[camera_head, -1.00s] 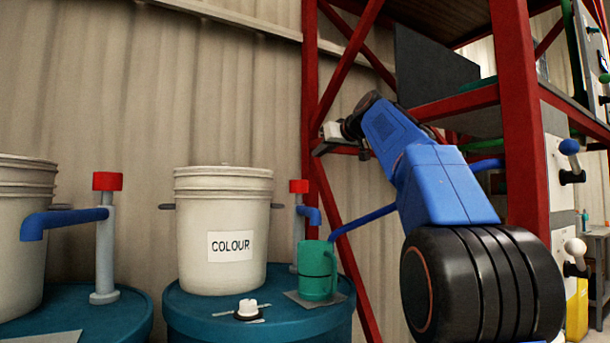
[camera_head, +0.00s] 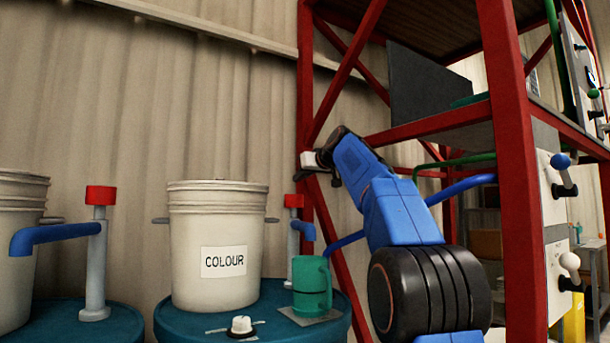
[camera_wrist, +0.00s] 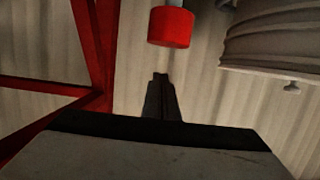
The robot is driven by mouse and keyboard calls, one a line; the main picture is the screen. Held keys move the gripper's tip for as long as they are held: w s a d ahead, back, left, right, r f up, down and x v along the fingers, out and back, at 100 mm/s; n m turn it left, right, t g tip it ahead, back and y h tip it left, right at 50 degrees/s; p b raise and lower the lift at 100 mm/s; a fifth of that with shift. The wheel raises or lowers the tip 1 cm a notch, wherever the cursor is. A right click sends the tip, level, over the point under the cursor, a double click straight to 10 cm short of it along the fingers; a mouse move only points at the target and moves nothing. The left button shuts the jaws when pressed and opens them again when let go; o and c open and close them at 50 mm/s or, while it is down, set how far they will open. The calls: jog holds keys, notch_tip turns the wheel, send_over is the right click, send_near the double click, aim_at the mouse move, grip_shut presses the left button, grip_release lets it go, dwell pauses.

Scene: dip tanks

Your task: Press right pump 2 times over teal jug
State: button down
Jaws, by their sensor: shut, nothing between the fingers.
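The right pump has a red head (camera_head: 293,201), a grey post and a blue spout (camera_head: 303,229) beside the white COLOUR bucket. The teal jug (camera_head: 310,284) stands upright below the spout on a grey pad on the blue drum. My gripper (camera_head: 298,176) is shut and empty, just above the pump's red head and apart from it, as far as I can tell. In the wrist view, the red head (camera_wrist: 171,27) shows beyond the closed fingertips (camera_wrist: 160,76). That view looks upside down, with the pump's post running up from the head.
The COLOUR bucket (camera_head: 216,230) stands left of the pump. Another red-topped pump (camera_head: 97,250) and bucket (camera_head: 20,190) stand farther left. A white-knobbed valve (camera_head: 241,325) is on the drum's front. A red steel frame (camera_head: 515,180) rises close to my arm.

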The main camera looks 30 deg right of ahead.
aim_at(300, 199)
jog(key=shift+f, duration=2.05)
jog(key=shift+f, duration=1.9)
jog(key=shift+w, duration=0.1)
